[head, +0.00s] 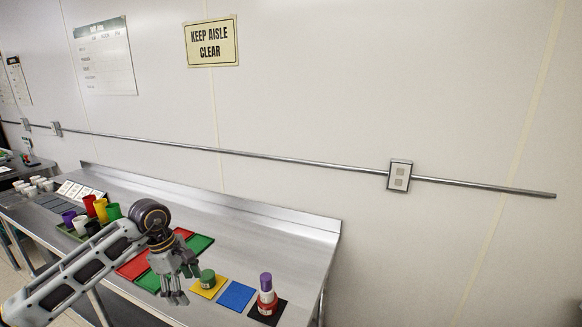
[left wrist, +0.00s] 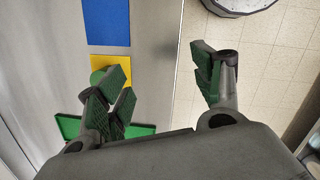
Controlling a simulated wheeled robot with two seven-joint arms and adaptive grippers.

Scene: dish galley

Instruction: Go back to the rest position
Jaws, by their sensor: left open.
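My left gripper (head: 181,285) hangs over the front part of the steel counter, just left of the yellow square (head: 220,285). In the left wrist view its fingers (left wrist: 158,88) are spread wide, with nothing between them. A green round piece (head: 207,279) stands on the yellow square; in the left wrist view it is partly hidden behind a finger. My right gripper is not in view.
Right of the yellow square lie an empty blue square (head: 236,296) and a black square (head: 267,315) bearing a red, white and purple stack (head: 267,289). Green (head: 200,244) and red (head: 132,266) mats lie behind the arm. Several coloured cups (head: 101,211) stand left. The back right counter is clear.

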